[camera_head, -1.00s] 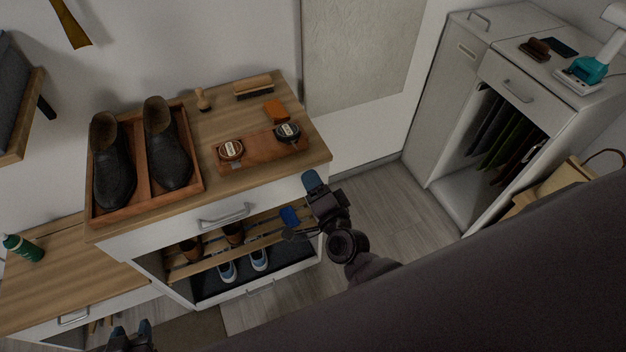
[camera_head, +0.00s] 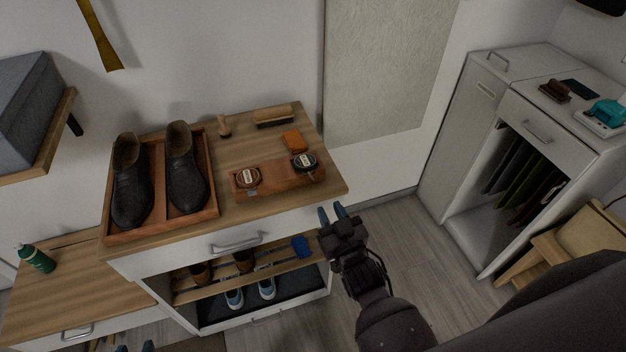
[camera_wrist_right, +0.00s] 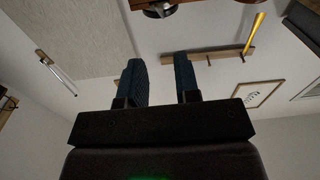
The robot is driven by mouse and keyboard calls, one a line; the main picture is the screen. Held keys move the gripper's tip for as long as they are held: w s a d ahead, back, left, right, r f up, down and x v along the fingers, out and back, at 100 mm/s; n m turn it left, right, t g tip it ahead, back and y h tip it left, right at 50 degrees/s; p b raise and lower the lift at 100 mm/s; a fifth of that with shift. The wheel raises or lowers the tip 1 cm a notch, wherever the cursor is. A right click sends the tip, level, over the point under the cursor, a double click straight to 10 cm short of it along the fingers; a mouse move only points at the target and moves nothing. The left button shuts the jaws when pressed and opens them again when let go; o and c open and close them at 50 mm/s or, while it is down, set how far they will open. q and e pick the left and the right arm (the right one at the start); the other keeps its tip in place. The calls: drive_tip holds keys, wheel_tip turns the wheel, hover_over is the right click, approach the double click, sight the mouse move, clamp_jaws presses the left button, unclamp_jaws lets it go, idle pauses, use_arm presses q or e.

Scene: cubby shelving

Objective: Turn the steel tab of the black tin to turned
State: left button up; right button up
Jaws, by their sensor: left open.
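The black tin (camera_head: 304,161) sits on the right end of a brown tray (camera_head: 277,182) on top of the wooden cabinet. Its steel tab is too small to make out clearly. A second, brown-and-white tin (camera_head: 246,176) sits on the tray's left part. My right gripper (camera_head: 333,211) is open and empty, in front of the cabinet's right front corner, below and apart from the black tin. Its two blue fingers stand apart in the right wrist view (camera_wrist_right: 160,82). My left gripper (camera_head: 135,348) barely shows at the bottom edge, its fingertips apart and away from the tins.
Black shoes (camera_head: 185,180) stand in a wooden tray at the cabinet's left. A brush (camera_head: 274,116), an orange block (camera_head: 293,141) and a small wooden-handled brush (camera_head: 224,126) lie behind the tins. The drawer handle (camera_head: 237,243) juts out in front.

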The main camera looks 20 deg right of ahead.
sight(311, 176)
drive_tip(key=w+n, duration=0.1)
drive_tip(key=w, duration=0.2)
drive_tip(key=w+n, duration=0.2)
drive_tip(key=w, duration=0.2)
drive_tip(key=w+n, duration=0.2)
drive_tip(key=w, duration=0.1)
drive_tip(key=shift+w+a+f, duration=0.15)
drive_tip(key=shift+w+a, duration=0.25)
drive_tip(key=shift+c, duration=0.2)
clamp_jaws()
